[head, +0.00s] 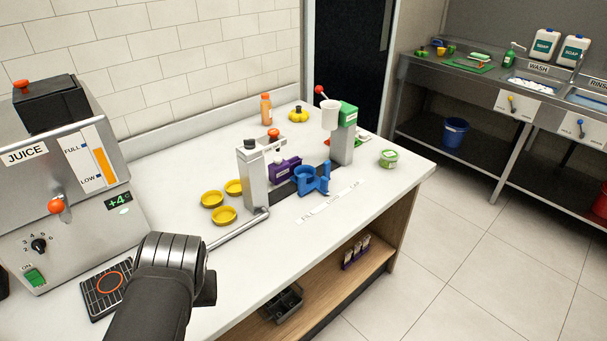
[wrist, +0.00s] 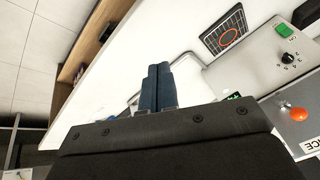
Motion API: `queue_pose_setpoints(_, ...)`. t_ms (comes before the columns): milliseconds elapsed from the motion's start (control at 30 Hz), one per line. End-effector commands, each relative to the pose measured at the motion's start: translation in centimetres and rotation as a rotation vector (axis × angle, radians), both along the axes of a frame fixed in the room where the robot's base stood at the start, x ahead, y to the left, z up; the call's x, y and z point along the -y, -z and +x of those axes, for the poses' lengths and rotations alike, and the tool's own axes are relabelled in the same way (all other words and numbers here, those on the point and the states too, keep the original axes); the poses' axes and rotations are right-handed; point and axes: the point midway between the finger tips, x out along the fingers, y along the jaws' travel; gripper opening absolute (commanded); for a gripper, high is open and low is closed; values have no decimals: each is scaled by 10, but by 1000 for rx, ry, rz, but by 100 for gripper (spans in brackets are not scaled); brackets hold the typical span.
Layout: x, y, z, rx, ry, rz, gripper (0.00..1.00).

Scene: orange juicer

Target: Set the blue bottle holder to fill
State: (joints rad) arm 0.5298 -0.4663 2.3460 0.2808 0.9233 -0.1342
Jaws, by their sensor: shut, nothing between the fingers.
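The blue bottle holder (head: 308,181) sits on a dark rail on the counter, between two grey posts. It is about midway along the rail, beside the middle of the FILL, LOAD and CAP label strip (head: 333,201). I see no bottle in it. My gripper shows in the wrist view (wrist: 158,86) with its two dark fingers together and nothing between them. It is over the white counter, well left of the holder in the head view, where my arm hides the fingers. The holder does not show in the wrist view.
The juice machine (head: 62,190) stands at left, with a dark drip tray (head: 92,303) in front. The filling post (head: 253,179) and capping post (head: 342,146) flank the holder. The front right counter is clear.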

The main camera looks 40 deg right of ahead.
Motion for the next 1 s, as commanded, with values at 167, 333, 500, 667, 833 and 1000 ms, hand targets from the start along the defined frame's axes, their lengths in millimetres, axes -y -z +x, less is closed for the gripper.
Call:
queue_pose_setpoints(167,11,-9,33,16,39,130,0)
queue_pose_setpoints(333,27,-16,67,53,77,249,0)
queue_pose_setpoints(500,49,-21,100,104,120,362,0)
queue_pose_setpoints(667,77,-23,132,168,166,460,0)
queue_pose_setpoints(833,114,-22,162,247,219,553,0)
queue_pose_setpoints(1000,158,-17,188,340,280,636,0)
